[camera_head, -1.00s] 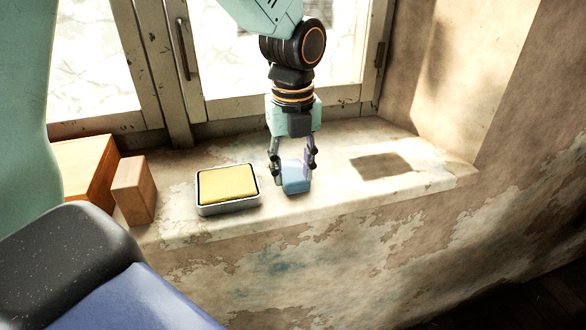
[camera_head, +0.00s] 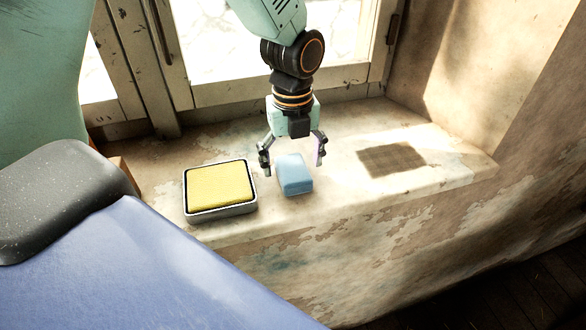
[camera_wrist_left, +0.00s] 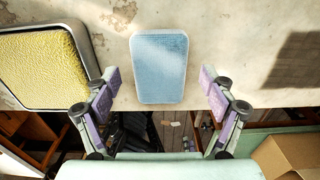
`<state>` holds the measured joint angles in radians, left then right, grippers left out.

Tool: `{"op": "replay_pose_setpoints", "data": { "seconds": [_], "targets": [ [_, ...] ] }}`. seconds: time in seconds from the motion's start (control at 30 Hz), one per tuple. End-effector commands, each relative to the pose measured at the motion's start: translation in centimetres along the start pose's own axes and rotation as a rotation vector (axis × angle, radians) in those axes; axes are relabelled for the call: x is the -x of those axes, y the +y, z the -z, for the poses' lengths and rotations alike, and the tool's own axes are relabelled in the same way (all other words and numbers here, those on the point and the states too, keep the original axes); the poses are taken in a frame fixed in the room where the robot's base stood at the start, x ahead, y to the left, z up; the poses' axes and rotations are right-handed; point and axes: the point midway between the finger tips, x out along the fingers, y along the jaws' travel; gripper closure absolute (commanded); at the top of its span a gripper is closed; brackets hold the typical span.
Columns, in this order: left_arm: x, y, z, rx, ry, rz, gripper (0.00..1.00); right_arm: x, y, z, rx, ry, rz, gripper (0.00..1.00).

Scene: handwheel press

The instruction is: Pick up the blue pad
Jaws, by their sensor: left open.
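The blue pad (camera_head: 294,175) lies on the stone window sill, to the right of the tray with the yellow pad. My left gripper (camera_head: 292,158) is open above and just behind it, with one finger to each side and nothing between the tips. In the left wrist view the pad (camera_wrist_left: 159,67) shows whole, ahead of the two spread fingertips of my left gripper (camera_wrist_left: 161,88) and apart from both. My right gripper is not in view.
A metal tray (camera_head: 222,211) holding a yellow pad (camera_head: 219,186) stands close to the left of the blue pad. A dark patch (camera_head: 391,160) marks the sill to the right. The sill's front edge (camera_head: 350,213) drops off to a peeling wall. The window frame (camera_head: 290,88) stands behind.

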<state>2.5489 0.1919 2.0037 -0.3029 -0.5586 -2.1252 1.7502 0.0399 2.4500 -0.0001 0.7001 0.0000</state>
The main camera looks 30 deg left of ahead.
Motion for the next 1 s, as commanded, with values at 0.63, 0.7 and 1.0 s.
{"op": "replay_pose_setpoints", "data": {
  "seconds": [0.63,0.7,1.0],
  "targets": [
    [-1.6,-0.1,0.1,-0.001,-0.002,0.002,0.36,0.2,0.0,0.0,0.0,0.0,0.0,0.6],
    [-1.6,-0.1,0.1,-0.001,-0.002,0.003,0.42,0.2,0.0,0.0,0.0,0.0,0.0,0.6],
    [-1.6,-0.2,-0.1,-0.001,-0.002,0.003,0.68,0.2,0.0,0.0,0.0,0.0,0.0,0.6]
  ]
}}
